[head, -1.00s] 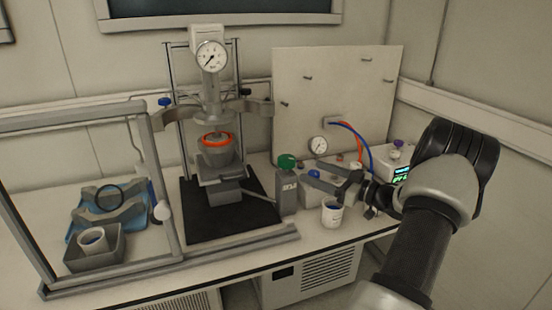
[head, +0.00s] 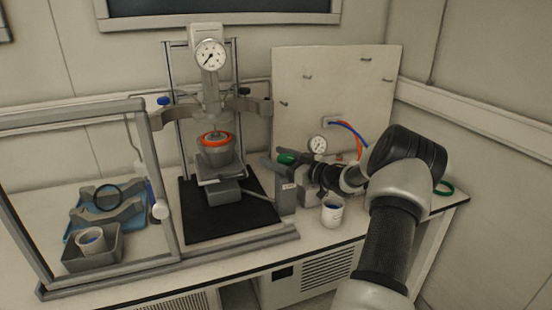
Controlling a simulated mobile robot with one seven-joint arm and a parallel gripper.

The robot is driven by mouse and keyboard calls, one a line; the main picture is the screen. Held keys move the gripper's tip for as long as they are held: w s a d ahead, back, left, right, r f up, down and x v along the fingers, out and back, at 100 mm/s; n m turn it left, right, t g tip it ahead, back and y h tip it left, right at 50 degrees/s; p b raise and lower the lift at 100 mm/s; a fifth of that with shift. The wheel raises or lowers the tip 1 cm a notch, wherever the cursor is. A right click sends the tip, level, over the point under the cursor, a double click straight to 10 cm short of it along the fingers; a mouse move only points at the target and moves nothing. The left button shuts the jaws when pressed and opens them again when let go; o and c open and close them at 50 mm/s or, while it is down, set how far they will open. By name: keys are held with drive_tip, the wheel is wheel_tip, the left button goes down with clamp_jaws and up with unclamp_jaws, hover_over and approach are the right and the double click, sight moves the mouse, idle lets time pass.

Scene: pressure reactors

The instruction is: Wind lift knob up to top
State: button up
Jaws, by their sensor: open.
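A pressure reactor vessel (head: 216,158) with an orange ring (head: 215,139) sits under a dial gauge (head: 210,55) in its stand. Below it is a grey lift block (head: 223,191), with a rod leading right toward a grey post (head: 286,199).
A white cup (head: 332,212) stands just below my gripper near the bench's front edge. A white panel (head: 335,90) with a small gauge (head: 318,144) and red and blue hoses is behind. A framed enclosure (head: 155,170) is left. A green ring (head: 444,188) lies far right.

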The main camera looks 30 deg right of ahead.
drive_tip(key=c, duration=1)
drive_tip(key=shift+c, duration=0.2)
drive_tip(key=shift+d+m+h, duration=0.1)
drive_tip(key=shift+m+h, duration=0.2)
drive_tip(key=shift+h, duration=0.1)
